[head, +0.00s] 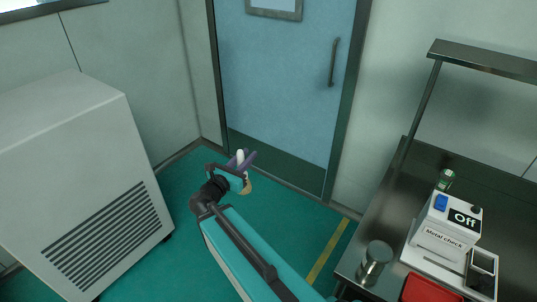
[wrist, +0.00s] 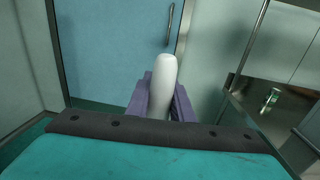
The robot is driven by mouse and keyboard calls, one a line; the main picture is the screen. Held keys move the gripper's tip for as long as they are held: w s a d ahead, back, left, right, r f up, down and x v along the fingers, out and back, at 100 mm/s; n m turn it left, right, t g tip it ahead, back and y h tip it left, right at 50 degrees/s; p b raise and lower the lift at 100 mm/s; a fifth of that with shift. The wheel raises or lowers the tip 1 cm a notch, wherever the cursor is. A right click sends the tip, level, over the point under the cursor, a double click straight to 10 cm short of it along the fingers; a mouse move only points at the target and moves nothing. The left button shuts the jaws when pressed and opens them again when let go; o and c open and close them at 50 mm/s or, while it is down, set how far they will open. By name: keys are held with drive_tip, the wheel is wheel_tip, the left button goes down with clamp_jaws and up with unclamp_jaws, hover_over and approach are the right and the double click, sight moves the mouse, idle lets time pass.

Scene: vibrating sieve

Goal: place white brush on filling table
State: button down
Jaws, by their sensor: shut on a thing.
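The white brush (wrist: 161,90) is held between the purple fingers of my gripper (wrist: 160,106) in the wrist view. Only its pale rounded end shows there; the rest is hidden by the fingers and the gripper body. In the head view my gripper (head: 243,160) is raised over the green floor in front of the blue door, and the white brush (head: 240,156) shows as a small white tip. A dark metal table (head: 376,227) stands at the right, well apart from my gripper. I cannot tell whether it is the filling table.
The table carries a metal check device (head: 445,228) reading "Off", a metal cup (head: 374,262), a small green-labelled jar (head: 445,179) and a red tray (head: 428,290). A shelf (head: 485,60) rises above it. A large pale cabinet (head: 75,180) stands left. Green floor between is free.

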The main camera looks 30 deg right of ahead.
drive_tip(key=a+n+t+y+b, duration=0.1)
drive_tip(key=a+n+t, duration=0.1)
drive_tip(key=a, duration=1.8)
drive_tip(key=shift+w+a+f+t+y, duration=0.15)
drive_tip(key=shift+w+a+t+y, duration=0.2)
drive_tip(key=shift+w+t+y, duration=0.1)
